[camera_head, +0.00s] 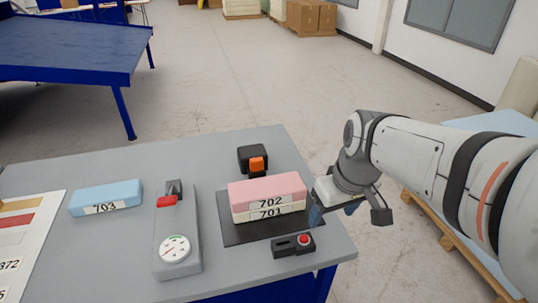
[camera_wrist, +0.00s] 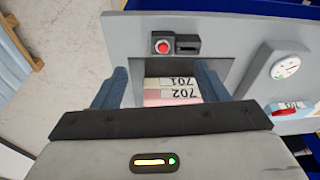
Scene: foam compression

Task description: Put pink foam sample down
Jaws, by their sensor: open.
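The pink foam sample (camera_head: 267,186), labelled 702, lies flat on top of a pale foam block (camera_head: 262,216) labelled 701. The stack rests on a dark plate (camera_head: 232,232) on the grey table. My gripper (camera_head: 333,209) is just right of the stack in the head view, its fingers open. In the wrist view, my gripper (camera_wrist: 161,85) has its two blue fingers wide apart, with the 701 label and the 702 label (camera_wrist: 180,94) showing between them. The gripper body hides most of the pink foam there. I cannot tell whether a finger touches the foam.
A blue foam block (camera_head: 106,198) labelled 703 lies at the table's left. A grey gauge device (camera_head: 176,248) with a red lever stands left of the plate. A red-button box (camera_head: 293,244) sits in front, and a black-and-orange item (camera_head: 253,161) behind.

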